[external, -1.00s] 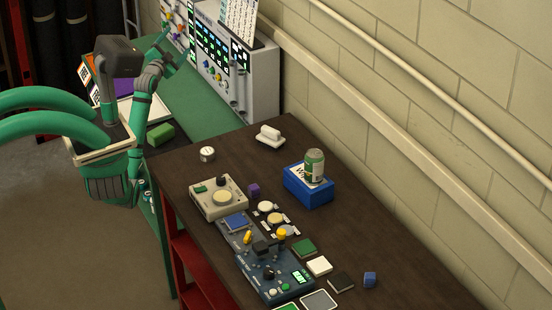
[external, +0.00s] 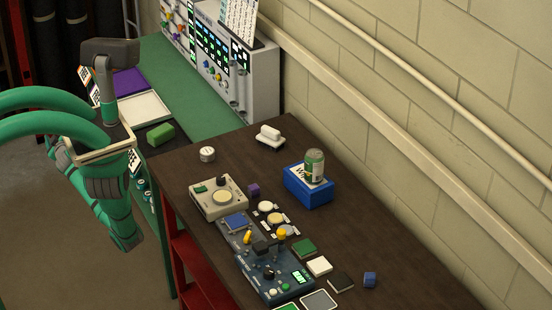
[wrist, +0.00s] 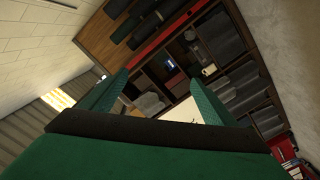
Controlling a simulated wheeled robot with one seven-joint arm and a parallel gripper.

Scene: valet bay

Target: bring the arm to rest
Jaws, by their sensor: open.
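My gripper (wrist: 158,82) shows in the wrist view with its two green fingers apart and nothing between them. It points across the room at shelving, away from both tables. In the external view my green arm is folded close to my body at the left edge, beside the end of the dark table (external: 330,225). I cannot make out the gripper itself there. No part of the arm that I see touches anything on the tables.
The dark table carries a blue box (external: 309,192) with a green can (external: 314,165) on it, a beige device (external: 217,199) and a dark blue device (external: 275,283). The green bench (external: 200,108) holds a green block (external: 160,134). Shelving (wrist: 180,60) stands in the wrist view.

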